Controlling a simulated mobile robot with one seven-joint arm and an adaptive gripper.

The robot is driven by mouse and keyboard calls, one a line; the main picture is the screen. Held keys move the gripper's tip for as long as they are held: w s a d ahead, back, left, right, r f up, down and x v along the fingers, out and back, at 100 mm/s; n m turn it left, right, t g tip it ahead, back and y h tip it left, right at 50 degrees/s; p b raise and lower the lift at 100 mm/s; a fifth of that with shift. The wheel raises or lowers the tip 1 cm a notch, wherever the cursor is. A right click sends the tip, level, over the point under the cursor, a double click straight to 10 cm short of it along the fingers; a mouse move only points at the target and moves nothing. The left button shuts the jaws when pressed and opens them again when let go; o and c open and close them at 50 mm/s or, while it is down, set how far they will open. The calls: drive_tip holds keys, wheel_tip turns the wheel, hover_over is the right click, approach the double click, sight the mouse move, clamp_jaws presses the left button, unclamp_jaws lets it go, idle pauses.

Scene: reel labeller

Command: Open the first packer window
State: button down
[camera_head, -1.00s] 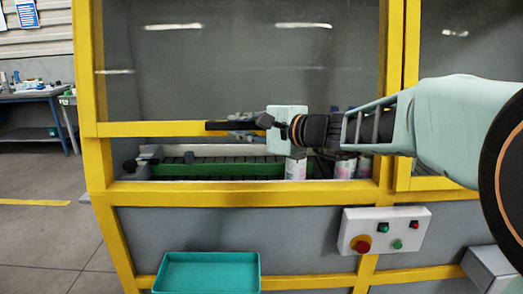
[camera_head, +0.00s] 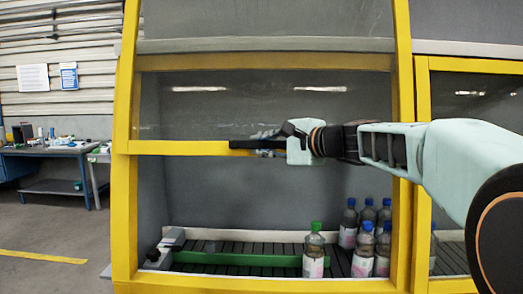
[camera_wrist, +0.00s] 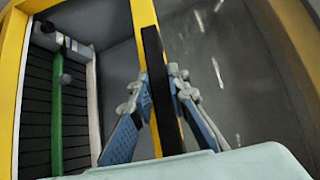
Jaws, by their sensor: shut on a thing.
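The first packer window (camera_head: 260,105) is a clear pane in a yellow frame. Its lower yellow bar (camera_head: 185,148) stands well above the sill, leaving a wide opening below. A black handle (camera_head: 243,144) runs along this bar, and it also shows in the wrist view (camera_wrist: 160,85). My gripper (camera_head: 270,146) is shut on the handle. In the wrist view, its blue-padded fingers (camera_wrist: 158,100) lie on either side of the handle and bar. The grip's far side is partly hidden in the head view.
Inside the opening, a green-capped bottle (camera_head: 314,255) and several blue-capped bottles (camera_head: 365,250) stand at the right. A green rail (camera_head: 235,259) crosses the dark slatted conveyor. A workbench (camera_head: 50,150) stands far left, with clear floor before it.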

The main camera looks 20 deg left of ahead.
drive_tip(key=shift+r, duration=0.25)
drive_tip(key=c, duration=1.8)
unclamp_jaws()
drive_tip(key=shift+f, duration=0.1)
drive_tip(key=shift+c, duration=0.2)
drive_tip(key=v, duration=1.2)
